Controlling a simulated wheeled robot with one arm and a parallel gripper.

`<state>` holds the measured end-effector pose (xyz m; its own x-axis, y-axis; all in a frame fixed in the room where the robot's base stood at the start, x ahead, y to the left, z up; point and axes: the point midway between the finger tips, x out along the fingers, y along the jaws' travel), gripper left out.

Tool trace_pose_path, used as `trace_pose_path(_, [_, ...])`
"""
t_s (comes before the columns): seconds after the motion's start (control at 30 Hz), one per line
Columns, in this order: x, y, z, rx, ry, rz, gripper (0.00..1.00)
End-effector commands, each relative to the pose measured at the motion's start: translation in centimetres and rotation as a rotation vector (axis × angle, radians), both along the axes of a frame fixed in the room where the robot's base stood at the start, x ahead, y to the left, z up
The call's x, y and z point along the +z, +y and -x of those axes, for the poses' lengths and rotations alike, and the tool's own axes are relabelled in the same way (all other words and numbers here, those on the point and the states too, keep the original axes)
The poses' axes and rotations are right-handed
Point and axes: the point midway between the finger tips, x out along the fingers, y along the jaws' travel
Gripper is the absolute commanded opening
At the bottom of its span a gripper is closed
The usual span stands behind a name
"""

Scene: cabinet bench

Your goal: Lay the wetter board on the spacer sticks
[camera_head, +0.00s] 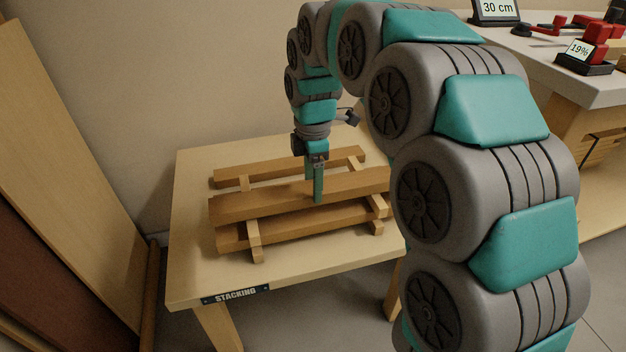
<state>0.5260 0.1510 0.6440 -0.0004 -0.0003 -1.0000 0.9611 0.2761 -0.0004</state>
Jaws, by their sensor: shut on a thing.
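My gripper (318,197) points down over the stacking table and is shut on a brown wooden board (260,206) near the middle of its visible length. The held board runs crosswise over both sticks. I cannot tell whether it touches them or hangs slightly above. A lower board shows in front (310,224) and another behind (285,165). The right end of the held board is hidden behind my arm.
The pale table (205,275) carries a "STACKING" label (236,295); its front left is clear. A bench (565,75) at the right holds a "30 cm" display (497,9), a "19%" meter (580,50) and red tools. Large panels (70,180) lean against the left wall.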

Motion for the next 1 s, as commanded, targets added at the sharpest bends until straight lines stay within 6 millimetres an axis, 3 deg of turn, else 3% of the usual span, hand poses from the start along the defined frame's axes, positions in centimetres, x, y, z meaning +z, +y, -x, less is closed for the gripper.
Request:
trace_pose_path(0.07, [0.05,0.02,-0.02,0.000,-0.001,0.000,0.13])
trace_pose_path(0.1, [0.05,0.02,-0.02,0.000,-0.001,0.000,0.71])
trace_pose_path(0.37, [0.01,0.01,-0.01,0.000,-0.001,0.000,1.00])
trace_pose_path(1.0, [0.70,0.02,0.00,0.000,-0.001,0.000,0.96])
